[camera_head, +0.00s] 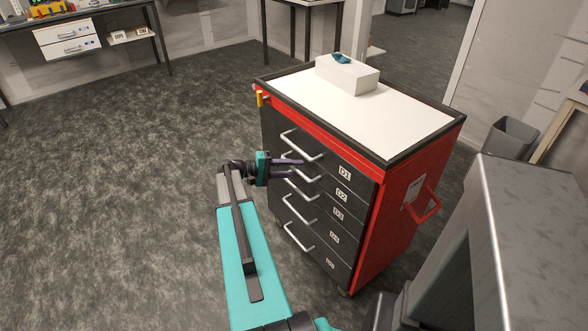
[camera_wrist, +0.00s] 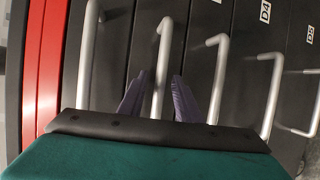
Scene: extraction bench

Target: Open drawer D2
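Drawer D2 (camera_head: 342,195) is the second from the top in a red cabinet (camera_head: 393,216) with dark drawer fronts; it appears shut, flush with its neighbours. Its silver bar handle (camera_wrist: 160,75) runs upright in the wrist view. My gripper (camera_head: 288,167) is at the drawer handles in the head view. In the wrist view its two purple fingers (camera_wrist: 159,92) are apart, one on each side of the D2 handle, with gaps showing between handle and fingers. The lower end of the handle is hidden behind the gripper body.
The handles of D1 (camera_wrist: 88,60) and D3 (camera_wrist: 218,80) lie close on either side of the fingers. A white box (camera_head: 347,75) stands on the cabinet top. A grey machine (camera_head: 515,230) is at the right. Open carpet (camera_head: 130,160) lies left of the cabinet.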

